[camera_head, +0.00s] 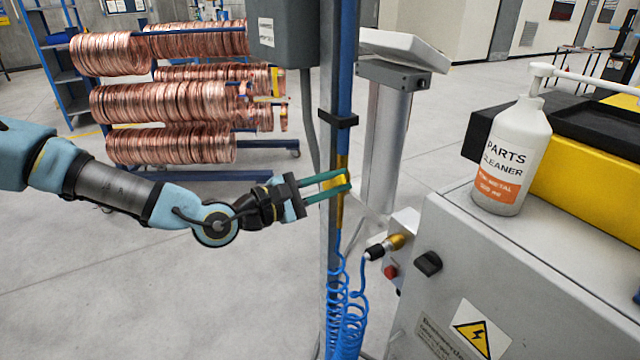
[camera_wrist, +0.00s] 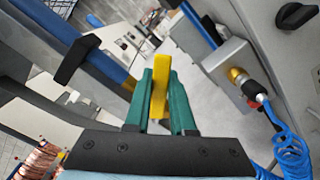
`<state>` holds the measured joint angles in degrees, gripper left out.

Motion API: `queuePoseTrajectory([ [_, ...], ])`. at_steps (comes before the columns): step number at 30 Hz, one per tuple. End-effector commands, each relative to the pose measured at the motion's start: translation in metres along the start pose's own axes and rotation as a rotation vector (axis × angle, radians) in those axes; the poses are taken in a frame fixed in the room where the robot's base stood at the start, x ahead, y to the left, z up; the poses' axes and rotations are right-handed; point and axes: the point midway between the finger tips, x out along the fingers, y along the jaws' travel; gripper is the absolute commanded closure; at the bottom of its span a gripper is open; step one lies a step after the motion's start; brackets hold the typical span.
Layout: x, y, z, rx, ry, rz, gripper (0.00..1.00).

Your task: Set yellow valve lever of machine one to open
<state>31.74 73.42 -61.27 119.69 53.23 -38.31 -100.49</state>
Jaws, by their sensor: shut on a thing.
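The yellow valve lever (camera_head: 342,186) sits on the blue pipe (camera_head: 342,80) that runs up the grey post. In the head view it looks roughly in line with the pipe. My gripper (camera_head: 340,184) has come to it from the left, with its green fingers level. In the wrist view the yellow lever (camera_wrist: 159,86) stands between the two green fingers (camera_wrist: 160,90), which are shut on it. The fingers hide part of the lever and the valve body.
Right of the post is a grey machine cabinet (camera_head: 500,270) with a black knob (camera_head: 428,263) and a brass air fitting (camera_head: 394,242). A parts cleaner bottle (camera_head: 508,155) stands on top. A coiled blue hose (camera_head: 346,325) hangs below the lever. Copper coils (camera_head: 165,95) hang behind my arm.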

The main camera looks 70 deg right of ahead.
Motion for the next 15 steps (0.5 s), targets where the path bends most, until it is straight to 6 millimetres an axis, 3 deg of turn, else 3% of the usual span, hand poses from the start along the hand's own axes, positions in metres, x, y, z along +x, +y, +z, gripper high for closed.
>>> queuePoseTrajectory([
  [15, 0.002, 0.029, -0.008, -0.48, 0.0, 0.005, 1.0],
])
